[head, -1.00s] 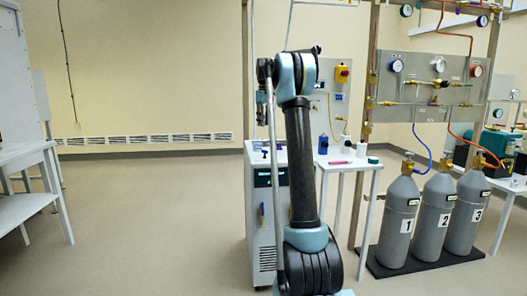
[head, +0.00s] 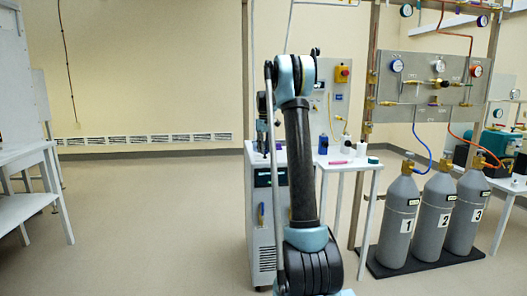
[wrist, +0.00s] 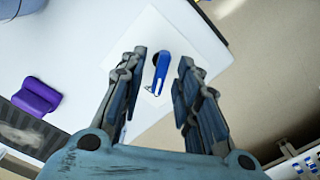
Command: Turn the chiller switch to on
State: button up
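The chiller (head: 260,215) is a white cabinet with a dark display on its front, partly behind my arm in the head view. In the wrist view a blue switch handle (wrist: 161,70) stands on a pale square plate (wrist: 205,50), with a small dark mark beside its lower end. My gripper (wrist: 161,62) is open, with one finger on each side of the handle and a visible gap on both sides. In the head view my gripper (head: 262,148) points down at the chiller's top, and the handle cannot be made out there.
A purple block (wrist: 37,97) lies on the white top to the left in the wrist view. A small table (head: 345,165) with a blue bottle (head: 323,144) stands right of the chiller. Grey gas cylinders (head: 399,220) stand further right. The floor to the left is clear.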

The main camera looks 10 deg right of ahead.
grip_shut()
jog(key=shift+a, duration=0.3)
jog(key=shift+d, duration=0.25)
jog(key=shift+m, duration=0.4)
jog(key=shift+d+m, duration=0.1)
jog(key=shift+m, duration=2.3)
